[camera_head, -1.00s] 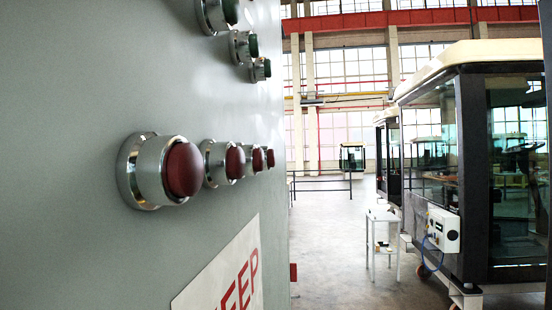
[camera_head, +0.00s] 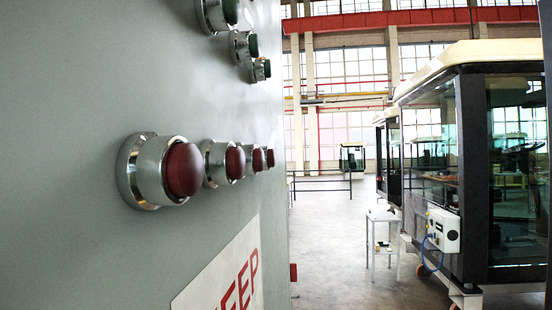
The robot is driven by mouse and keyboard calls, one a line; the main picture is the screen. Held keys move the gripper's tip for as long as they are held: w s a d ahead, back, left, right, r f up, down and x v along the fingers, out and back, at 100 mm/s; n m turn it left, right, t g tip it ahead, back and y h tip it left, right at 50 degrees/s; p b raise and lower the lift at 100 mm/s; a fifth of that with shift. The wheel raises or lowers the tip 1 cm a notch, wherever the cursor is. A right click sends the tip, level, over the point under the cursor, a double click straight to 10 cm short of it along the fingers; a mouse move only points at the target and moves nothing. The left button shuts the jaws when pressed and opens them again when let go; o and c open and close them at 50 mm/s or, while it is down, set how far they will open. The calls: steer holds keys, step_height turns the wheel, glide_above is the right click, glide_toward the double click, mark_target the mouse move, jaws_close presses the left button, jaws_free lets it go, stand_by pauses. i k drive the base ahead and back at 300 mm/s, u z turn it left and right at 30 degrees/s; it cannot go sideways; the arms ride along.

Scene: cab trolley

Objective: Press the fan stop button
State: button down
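A grey panel (camera_head: 70,80) fills the left half of the view at a steep angle. A row of several red buttons in chrome collars runs along it, the nearest red button (camera_head: 185,170) largest, then a second red button (camera_head: 235,162) and smaller ones (camera_head: 258,160) further off. Above them is a row of green buttons, the nearest green button (camera_head: 229,11) cut by the top edge. I see no label naming the fan stop button, so I cannot tell which it is. My gripper is not in view.
A white sign (camera_head: 228,275) with red letters, partly cut off, is below the red buttons. To the right are a glazed cab (camera_head: 470,180) on a wheeled trolley, a white control box (camera_head: 443,231) and a small white table (camera_head: 383,215). Open floor (camera_head: 335,250) lies between.

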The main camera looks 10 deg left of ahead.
mark_target(271, 154)
steer(key=k, duration=1.35)
steer(key=z, duration=0.4)
steer(key=i, duration=0.65)
steer(key=z, duration=0.65)
steer(key=i, duration=1.25)
steer(key=u, duration=0.6)
